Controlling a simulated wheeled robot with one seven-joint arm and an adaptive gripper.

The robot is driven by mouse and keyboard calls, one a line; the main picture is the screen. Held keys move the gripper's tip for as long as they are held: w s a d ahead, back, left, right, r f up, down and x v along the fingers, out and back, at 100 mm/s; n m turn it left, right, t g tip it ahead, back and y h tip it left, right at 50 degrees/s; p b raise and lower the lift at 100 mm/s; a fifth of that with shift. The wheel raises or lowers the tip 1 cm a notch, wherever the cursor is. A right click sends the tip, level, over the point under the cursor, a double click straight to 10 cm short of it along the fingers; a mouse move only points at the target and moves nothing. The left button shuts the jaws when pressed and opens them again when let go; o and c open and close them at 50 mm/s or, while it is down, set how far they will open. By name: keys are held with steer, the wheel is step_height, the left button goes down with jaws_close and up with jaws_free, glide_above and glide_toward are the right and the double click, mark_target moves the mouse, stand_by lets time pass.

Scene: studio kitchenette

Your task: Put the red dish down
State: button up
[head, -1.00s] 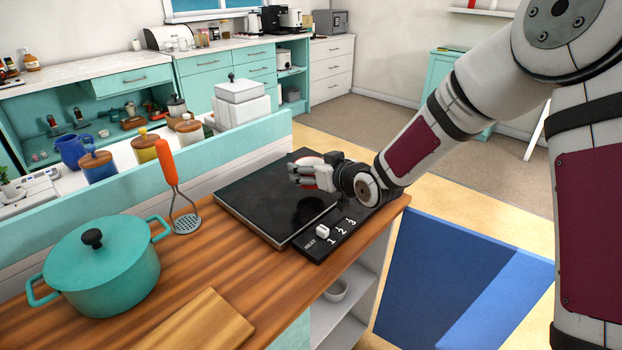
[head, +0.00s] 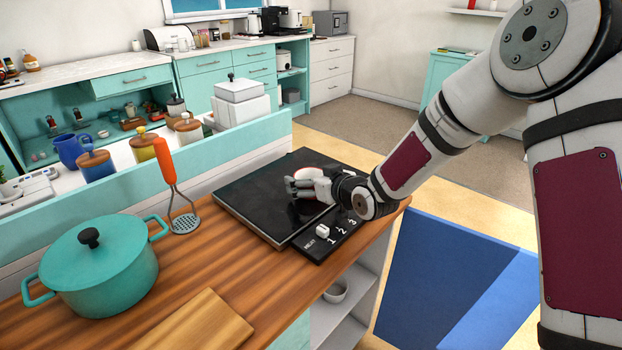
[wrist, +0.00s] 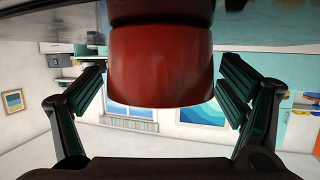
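The red dish (wrist: 160,65) fills the upper middle of the wrist view, where the picture is upside down. Its base meets the dark glossy surface at the top, so it appears to stand on the black cooktop (head: 262,194). My gripper (wrist: 161,75) is open, with one finger on each side of the dish and a narrow gap between each fingertip and its wall. In the head view my gripper (head: 294,187) is low over the cooktop's right part.
A teal pot (head: 95,268), an orange-handled masher (head: 168,180) and a cutting board (head: 195,325) are on the wooden counter left of the cooktop. A control strip (head: 335,235) runs along the cooktop's near right edge. The cooktop's left part is clear.

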steer(key=shift+r, duration=0.15)
steer(key=shift+s+d+r, duration=0.15)
steer(key=shift+s+d, duration=0.05)
steer(key=p+v, duration=0.1)
steer(key=v, duration=1)
steer(key=shift+s+d+r+p, duration=0.1)
steer(key=shift+s+d+p, duration=0.05)
steer(key=shift+p, duration=0.25)
steer(key=shift+d, duration=0.1)
